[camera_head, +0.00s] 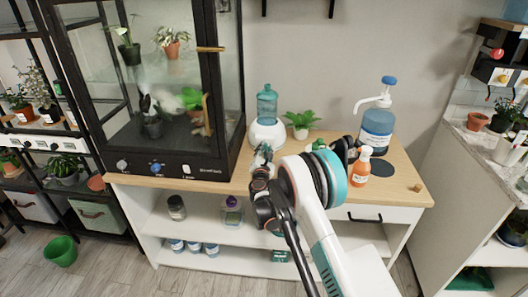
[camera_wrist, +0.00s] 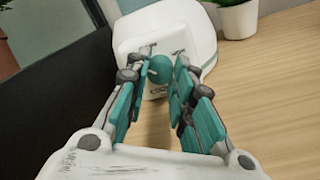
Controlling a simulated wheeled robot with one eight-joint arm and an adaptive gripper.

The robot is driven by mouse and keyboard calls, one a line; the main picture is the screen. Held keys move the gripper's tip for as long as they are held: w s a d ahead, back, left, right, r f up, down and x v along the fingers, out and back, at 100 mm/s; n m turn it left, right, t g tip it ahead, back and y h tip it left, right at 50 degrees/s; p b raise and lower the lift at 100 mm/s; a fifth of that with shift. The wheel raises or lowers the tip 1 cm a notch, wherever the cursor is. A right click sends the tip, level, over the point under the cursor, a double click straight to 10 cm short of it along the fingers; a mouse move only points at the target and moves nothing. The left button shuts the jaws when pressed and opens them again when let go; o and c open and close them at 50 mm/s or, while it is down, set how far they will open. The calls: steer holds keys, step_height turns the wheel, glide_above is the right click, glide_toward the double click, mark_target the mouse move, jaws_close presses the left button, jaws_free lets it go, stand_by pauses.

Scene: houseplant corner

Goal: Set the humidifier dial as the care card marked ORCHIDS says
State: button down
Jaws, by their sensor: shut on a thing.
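The humidifier (camera_head: 268,133) stands on the wooden cabinet top, with a white base and a translucent teal water tank (camera_head: 267,104). In the wrist view its white front (camera_wrist: 140,36) faces me. A round teal dial (camera_wrist: 160,66) with a pale pointer mark sits on that front. Small dark words surround the dial, too small to read surely. My gripper (camera_wrist: 165,78) is shut on the dial, with a teal-padded finger on either side. In the head view my gripper (camera_head: 263,156) is at the humidifier's front, and the dial is hidden. I cannot make out a card reading ORCHIDS.
A black-framed glass plant cabinet (camera_head: 205,166) stands close at left. A small potted plant (camera_head: 300,122) is just right of the humidifier. A blue pump bottle (camera_head: 376,130) and orange spray bottle (camera_head: 360,168) stand farther right. Bare wood (camera_wrist: 265,85) lies right of my fingers.

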steer(key=shift+m, duration=0.6)
steer(key=c, duration=1.3)
jaws_free()
steer(key=shift+c, duration=0.2)
steer(key=s, duration=1.2)
steer(key=shift+f, duration=0.15)
